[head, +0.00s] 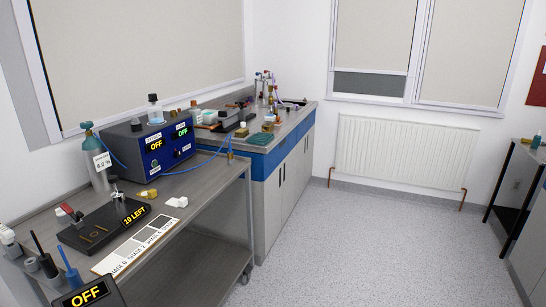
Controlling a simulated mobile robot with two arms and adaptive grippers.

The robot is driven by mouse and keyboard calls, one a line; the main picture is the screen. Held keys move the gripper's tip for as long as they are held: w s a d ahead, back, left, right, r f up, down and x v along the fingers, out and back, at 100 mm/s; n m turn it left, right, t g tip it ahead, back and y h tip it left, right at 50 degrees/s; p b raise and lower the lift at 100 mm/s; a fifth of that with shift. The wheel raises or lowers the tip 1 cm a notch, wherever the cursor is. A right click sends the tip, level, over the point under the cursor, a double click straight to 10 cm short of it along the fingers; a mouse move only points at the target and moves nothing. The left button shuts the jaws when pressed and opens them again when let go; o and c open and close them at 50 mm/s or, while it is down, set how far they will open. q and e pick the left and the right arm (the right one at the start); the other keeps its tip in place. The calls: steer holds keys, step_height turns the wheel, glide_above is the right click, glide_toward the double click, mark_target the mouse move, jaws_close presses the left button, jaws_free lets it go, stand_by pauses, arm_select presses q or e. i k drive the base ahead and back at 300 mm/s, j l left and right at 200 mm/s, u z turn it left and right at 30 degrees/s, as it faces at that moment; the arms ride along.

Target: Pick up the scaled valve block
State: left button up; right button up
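I cannot tell for certain which piece is the scaled valve block. A small brass-coloured block (149,194) lies on the grey trolley top (205,178), in front of the blue control box. A small whitish, irregular piece (176,202) lies to its right, near the trolley's right edge. More small brass-coloured pieces (241,132) sit on the far counter, too small to make out. Neither of my grippers shows in the head view.
The blue box (153,145) shows two "OFF" readouts. Beside it stands a gas cylinder (97,160). A dark tray (102,225) reads "10 LEFT", beside a shade card (140,247). The blue-fronted counter (283,178) is cluttered. The speckled floor (345,245) is clear.

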mark_target(241, 132)
steer(key=i+u, duration=0.15)
steer(key=i, duration=0.45)
steer(key=i+l+u, duration=0.15)
steer(key=i, duration=0.45)
steer(key=i+l, duration=0.35)
